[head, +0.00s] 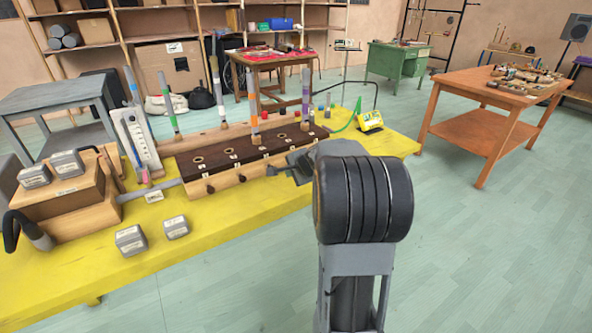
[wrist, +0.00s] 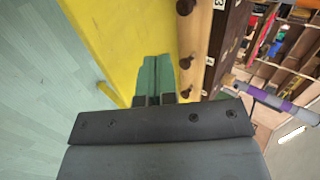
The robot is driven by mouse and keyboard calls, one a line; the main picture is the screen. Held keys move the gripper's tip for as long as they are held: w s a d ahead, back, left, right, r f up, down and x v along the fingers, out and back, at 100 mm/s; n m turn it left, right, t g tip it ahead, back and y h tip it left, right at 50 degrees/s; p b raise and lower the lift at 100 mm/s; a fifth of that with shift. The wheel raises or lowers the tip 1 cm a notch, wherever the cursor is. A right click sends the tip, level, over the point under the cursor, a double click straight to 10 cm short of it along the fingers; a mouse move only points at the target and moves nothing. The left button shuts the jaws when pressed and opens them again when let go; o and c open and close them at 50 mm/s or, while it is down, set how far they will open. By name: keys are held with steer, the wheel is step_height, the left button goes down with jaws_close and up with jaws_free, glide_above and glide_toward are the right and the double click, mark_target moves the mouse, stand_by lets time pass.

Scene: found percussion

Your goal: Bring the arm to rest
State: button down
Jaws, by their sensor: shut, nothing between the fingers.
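My gripper (head: 275,170) is at the front edge of the yellow table, just right of and in front of the long wooden rack (head: 240,160). In the wrist view my gripper's fingers (wrist: 153,78) are shut together with nothing between them. They show over the yellow tabletop (wrist: 120,30), beside the row of dark knobs on the rack's front (wrist: 198,50). My arm rises in front of the table in the head view and hides part of its right end. I cannot tell how high the fingers are above the tabletop.
Several coloured tubes (head: 215,85) stand along the rack. Wooden boxes (head: 65,195) and grey labelled blocks (head: 130,240) are at the table's left. An orange table (head: 490,95) is farther right. Open floor (head: 480,260) lies right of my arm.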

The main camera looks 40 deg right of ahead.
steer(key=shift+v, duration=1.25)
steer(key=s+a+n+g+y+p, duration=0.2)
steer(key=s+a+n+g+p, duration=0.3)
steer(key=s+a+n, duration=0.4)
steer(key=s+a+r+n+g+h+p, duration=0.1)
steer(key=s+a+r+n+h+p, duration=0.1)
steer(key=s+a+r+n+p, duration=0.7)
steer(key=s+a+r+p, duration=0.2)
steer(key=a+r, duration=0.2)
steer(key=r, duration=0.1)
steer(key=shift+s+a+p, duration=0.25)
steer(key=shift+a+p, duration=0.1)
steer(key=shift+a, duration=0.05)
steer(key=shift+r, duration=0.1)
